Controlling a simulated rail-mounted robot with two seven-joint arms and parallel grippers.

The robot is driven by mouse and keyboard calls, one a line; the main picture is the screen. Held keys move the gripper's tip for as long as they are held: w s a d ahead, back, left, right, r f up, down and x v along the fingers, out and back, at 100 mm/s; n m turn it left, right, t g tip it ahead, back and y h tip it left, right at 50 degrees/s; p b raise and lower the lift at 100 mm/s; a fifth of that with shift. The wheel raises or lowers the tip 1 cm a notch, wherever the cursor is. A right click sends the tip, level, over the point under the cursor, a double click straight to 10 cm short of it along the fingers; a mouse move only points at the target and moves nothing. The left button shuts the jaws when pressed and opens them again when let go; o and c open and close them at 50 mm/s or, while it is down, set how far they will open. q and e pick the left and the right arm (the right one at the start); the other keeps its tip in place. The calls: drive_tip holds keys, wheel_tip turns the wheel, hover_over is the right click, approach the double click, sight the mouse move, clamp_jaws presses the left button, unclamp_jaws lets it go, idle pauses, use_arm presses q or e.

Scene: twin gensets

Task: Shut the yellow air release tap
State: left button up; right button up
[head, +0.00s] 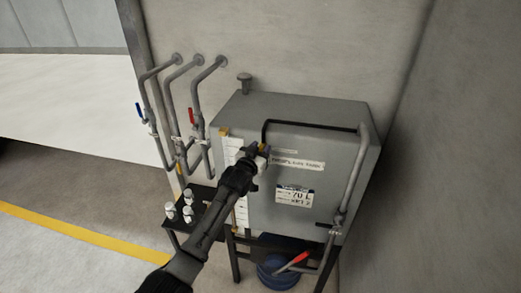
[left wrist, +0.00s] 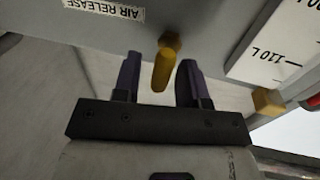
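The yellow air release tap (left wrist: 166,65) shows in the left wrist view as a rounded yellow lever on the grey tank face, beside a white AIR RELEASE label (left wrist: 104,10). My left gripper (left wrist: 160,78) is open, with one finger on each side of the lever. A gap shows on both sides of it, so the fingers look apart from it. In the head view my left gripper (head: 262,153) is at the front of the grey tank (head: 330,135) and mostly hides the tap. My right gripper is not in view.
A white level gauge (left wrist: 270,45) and a yellow block (left wrist: 267,102) are beside the tap. Grey pipes (head: 170,100) with red and blue levers stand left of the tank. A black shelf (head: 205,195) holds white-topped items. A blue bucket (head: 277,275) is below.

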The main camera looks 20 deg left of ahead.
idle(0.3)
use_arm(q)
clamp_jaws()
